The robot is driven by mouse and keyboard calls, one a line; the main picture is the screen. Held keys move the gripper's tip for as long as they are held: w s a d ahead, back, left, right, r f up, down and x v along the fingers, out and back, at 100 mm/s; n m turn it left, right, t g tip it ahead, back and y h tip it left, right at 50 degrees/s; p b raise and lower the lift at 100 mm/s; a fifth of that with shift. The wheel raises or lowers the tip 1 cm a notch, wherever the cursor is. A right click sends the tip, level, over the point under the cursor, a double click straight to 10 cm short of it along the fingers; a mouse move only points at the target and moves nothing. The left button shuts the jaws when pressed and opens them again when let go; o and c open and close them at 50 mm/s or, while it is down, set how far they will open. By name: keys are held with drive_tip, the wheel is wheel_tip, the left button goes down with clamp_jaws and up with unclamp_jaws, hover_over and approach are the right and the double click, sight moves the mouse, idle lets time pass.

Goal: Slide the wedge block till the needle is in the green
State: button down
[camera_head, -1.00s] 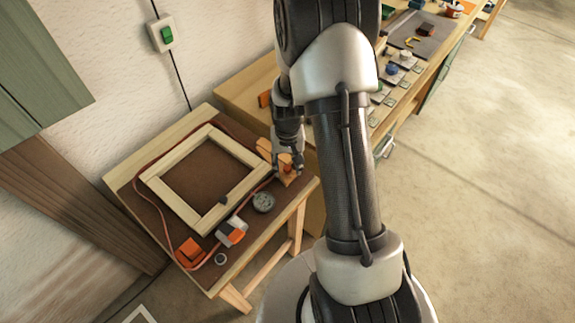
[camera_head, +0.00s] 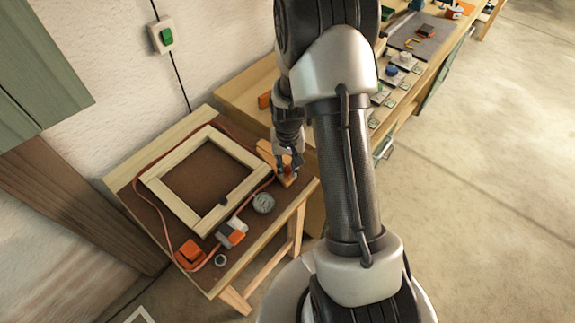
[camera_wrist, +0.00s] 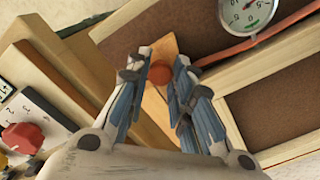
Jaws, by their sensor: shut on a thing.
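The wooden wedge block (camera_head: 266,150) lies at the right end of the small bench, beside the pale wooden frame (camera_head: 160,187). It also shows in the wrist view (camera_wrist: 168,46), with a round red-orange knob (camera_wrist: 160,73) on it. My gripper (camera_wrist: 160,82) is shut on this knob, one finger on each side. In the head view my gripper (camera_head: 288,170) covers part of the block. The round dial gauge (camera_head: 263,203) lies near the bench's front edge. In the wrist view the gauge (camera_wrist: 245,14) is cut off at the top; a small green mark shows, but I cannot tell the needle's reading.
A red-brown strap (camera_head: 164,222) runs around the frame, with an orange and grey buckle (camera_head: 232,233) and an orange block (camera_head: 190,253) by it. A grey ring (camera_head: 220,260) lies at the front edge. A longer workbench (camera_head: 408,100) with several fittings stands behind.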

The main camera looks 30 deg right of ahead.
drive_tip(key=shift+w+a, duration=0.3)
drive_tip(key=shift+w, duration=0.45)
drive_tip(key=shift+w+a, duration=0.25)
drive_tip(key=shift+w, duration=0.5)
drive_tip(key=c, duration=1.4)
unclamp_jaws()
drive_tip(key=shift+s, duration=0.1)
drive_tip(key=shift+o, duration=0.2)
wheel_tip(320, 180, up, 12)
